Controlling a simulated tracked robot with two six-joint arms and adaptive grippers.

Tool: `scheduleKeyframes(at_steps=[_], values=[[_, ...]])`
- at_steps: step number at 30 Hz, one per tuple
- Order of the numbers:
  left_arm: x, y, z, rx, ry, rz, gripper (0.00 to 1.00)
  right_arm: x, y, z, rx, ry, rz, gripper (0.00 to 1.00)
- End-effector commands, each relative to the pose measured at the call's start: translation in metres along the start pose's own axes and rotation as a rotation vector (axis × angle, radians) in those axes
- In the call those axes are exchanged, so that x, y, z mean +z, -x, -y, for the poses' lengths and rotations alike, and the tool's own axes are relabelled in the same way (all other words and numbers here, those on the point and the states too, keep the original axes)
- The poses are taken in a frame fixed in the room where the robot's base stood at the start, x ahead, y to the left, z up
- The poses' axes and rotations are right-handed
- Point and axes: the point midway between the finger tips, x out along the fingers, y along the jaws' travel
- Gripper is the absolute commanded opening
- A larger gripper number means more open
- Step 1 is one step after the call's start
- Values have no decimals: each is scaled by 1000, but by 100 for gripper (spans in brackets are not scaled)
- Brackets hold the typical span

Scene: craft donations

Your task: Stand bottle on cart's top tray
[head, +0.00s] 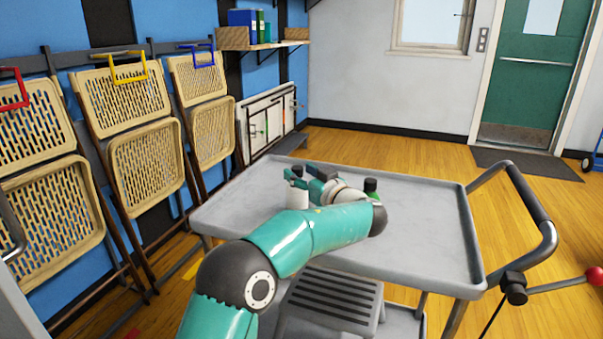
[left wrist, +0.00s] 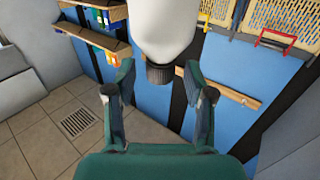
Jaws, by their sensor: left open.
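The white bottle (head: 297,198) is at the left part of the cart's grey top tray (head: 425,235). It looks upright, with its base seeming to rest on the tray. My left gripper (head: 303,180) is at its upper part, partly hiding it. In the left wrist view, the bottle (left wrist: 165,22) has a dark cap (left wrist: 161,74) that points down in the picture, toward my gripper. The open fingers of the left gripper (left wrist: 157,82) lie on either side of the cap, with gaps visible. My right gripper is not in view.
The tray has a raised rim and bare room to the right and front. The cart's handle (head: 545,240) is at right. A grey step stool (head: 335,298) sits below the tray's front. Folded chairs (head: 145,160) hang on the left wall; a shelf (head: 265,45) is behind.

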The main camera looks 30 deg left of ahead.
Motion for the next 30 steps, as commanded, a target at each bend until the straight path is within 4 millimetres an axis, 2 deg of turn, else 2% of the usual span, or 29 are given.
scheduleKeyframes(at_steps=[6, 10, 15, 30], values=[[0, 37, -1, 4, 1, 0, 53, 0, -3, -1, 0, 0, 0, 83], [0, 51, 0, 2, 0, 0, 53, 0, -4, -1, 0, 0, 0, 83], [0, 56, 0, 0, 0, 0, 53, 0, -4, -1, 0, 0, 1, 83], [-5, 56, 0, 0, 1, 0, 53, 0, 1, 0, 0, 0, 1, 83]])
